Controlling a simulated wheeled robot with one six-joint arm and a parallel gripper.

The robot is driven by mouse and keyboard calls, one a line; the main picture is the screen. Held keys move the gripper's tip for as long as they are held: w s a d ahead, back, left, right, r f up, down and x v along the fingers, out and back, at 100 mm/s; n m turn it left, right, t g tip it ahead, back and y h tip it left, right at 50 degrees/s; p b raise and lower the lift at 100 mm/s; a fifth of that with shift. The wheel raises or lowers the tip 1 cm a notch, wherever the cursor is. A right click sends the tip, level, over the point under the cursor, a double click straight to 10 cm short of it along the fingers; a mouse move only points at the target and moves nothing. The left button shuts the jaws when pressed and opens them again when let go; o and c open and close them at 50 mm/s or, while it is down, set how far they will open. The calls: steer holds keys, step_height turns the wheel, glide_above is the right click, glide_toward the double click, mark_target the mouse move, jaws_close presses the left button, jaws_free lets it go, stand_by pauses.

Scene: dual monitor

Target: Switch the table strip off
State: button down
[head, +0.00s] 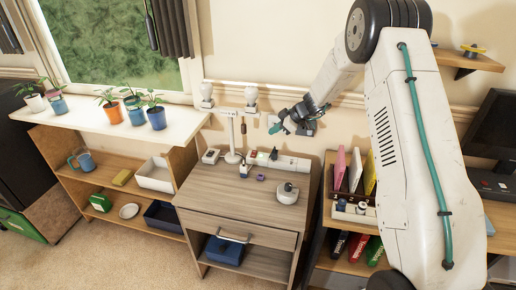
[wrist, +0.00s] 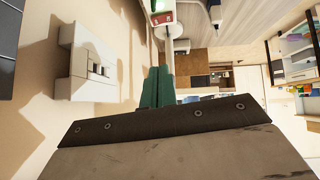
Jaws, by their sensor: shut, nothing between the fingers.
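The table strip (head: 290,163) is a long white bar at the back of the wooden side table, with a black plug standing in it. Its left end has a small green and red part. In the wrist view a white strip end (wrist: 160,6) shows at the top, with a lit green patch and a red part (wrist: 162,18). My gripper (head: 274,128) has teal fingers and is shut and empty. It is above the strip, near the wall and apart from the strip. In the wrist view its fingertips (wrist: 158,70) point up toward the strip end.
A white lamp-like stand (head: 232,156) is left of the strip. A grey round device (head: 287,193) and a small purple item (head: 260,178) lie on the table (head: 215,190). A wall box (wrist: 88,70) is close left of my fingers. Book organizer (head: 347,198) stands right.

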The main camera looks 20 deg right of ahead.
glide_above(254, 154)
steer(key=d, duration=0.2)
steer(key=f, duration=0.7)
steer(key=shift+a+f, duration=0.25)
steer(key=shift+f, duration=0.05)
steer(key=shift+d+f, duration=0.25)
steer(key=shift+f, duration=0.85)
steer(key=shift+w+f, duration=0.15)
steer(key=shift+f, duration=0.45)
